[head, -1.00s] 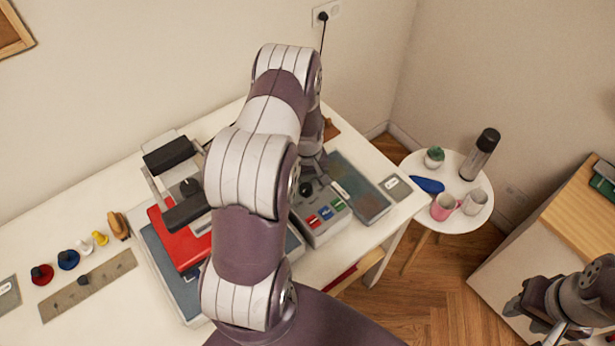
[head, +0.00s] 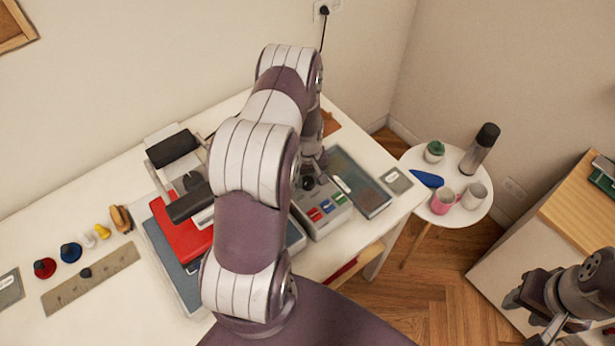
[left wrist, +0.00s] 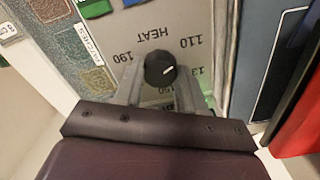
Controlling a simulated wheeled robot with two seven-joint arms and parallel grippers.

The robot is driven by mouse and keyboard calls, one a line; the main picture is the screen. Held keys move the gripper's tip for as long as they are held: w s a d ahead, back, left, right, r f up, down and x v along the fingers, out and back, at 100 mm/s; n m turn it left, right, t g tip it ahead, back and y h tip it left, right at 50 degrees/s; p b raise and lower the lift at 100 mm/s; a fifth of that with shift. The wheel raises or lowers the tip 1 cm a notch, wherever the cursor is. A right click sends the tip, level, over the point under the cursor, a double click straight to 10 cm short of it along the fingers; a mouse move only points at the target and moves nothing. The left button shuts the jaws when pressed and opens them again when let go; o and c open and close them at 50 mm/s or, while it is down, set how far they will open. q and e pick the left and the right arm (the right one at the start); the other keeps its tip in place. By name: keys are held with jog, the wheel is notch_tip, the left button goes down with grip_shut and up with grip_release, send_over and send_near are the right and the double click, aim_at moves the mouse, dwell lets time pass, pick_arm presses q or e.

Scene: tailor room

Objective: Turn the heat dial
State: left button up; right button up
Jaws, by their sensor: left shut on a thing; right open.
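The black heat dial (left wrist: 160,69) sits on a grey panel marked HEAT. The dial's white mark points right and slightly up in the left wrist view, towards the side with 110. My left gripper (left wrist: 157,92) has its fingers on both sides of the dial, shut on it. In the head view the dial (head: 308,183) is on the grey control box (head: 325,214), beside my left arm. My right gripper (head: 546,322) is open and empty at the lower right, away from the table.
A red and black heat press (head: 184,236) stands left of the box, partly behind my left arm. A patch tray (head: 365,190) lies to its right. Coloured buttons (head: 327,206) are close to the dial. A round side table (head: 415,160) holds mugs and a bottle.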

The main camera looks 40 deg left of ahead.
pick_arm(q)
jog(key=m+b, duration=0.2)
jog(key=m, duration=0.3)
jog(key=shift+w, duration=0.1)
jog(key=m+b, duration=0.2)
jog(key=m, duration=0.4)
jog(key=shift+m+b, duration=0.3)
jog(key=m+b, duration=0.1)
jog(key=m, duration=0.5)
jog(key=m+b, duration=0.1)
jog(key=m, duration=0.4)
jog(key=shift+r+m, duration=0.1)
jog(key=shift+m, duration=0.2)
jog(key=o, duration=1)
jog(key=shift+o, duration=0.2)
